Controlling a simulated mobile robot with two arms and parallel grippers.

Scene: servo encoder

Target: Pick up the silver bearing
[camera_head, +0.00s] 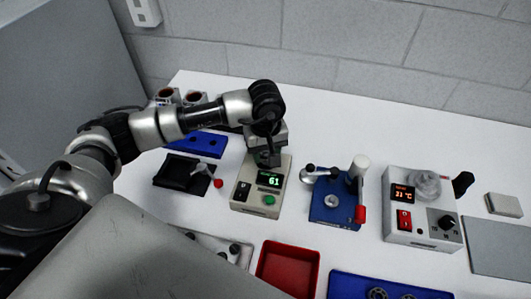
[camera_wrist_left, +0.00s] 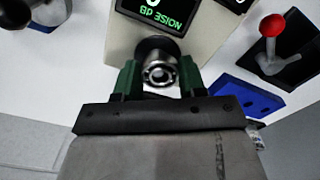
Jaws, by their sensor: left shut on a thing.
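The silver bearing (camera_wrist_left: 158,73) shows in the left wrist view as a small shiny ring, between the green fingertips of my left gripper (camera_wrist_left: 160,80). The gripper is shut on it. A dark round part is right behind the bearing, at the beige noise tester (camera_wrist_left: 198,35); I cannot tell whether the bearing still touches it. In the head view my left gripper (camera_head: 268,155) is over the back of the tester (camera_head: 256,203), whose display reads 61. The bearing is hidden there by the gripper. My right gripper is not in view.
A black tray with a red-knobbed lever (camera_head: 205,170) and a blue block (camera_head: 205,146) are left of the tester. A blue fixture (camera_head: 326,211) and a white heater box (camera_head: 412,238) are right. A red bin (camera_head: 270,273) and a blue tray (camera_head: 340,285) are in front.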

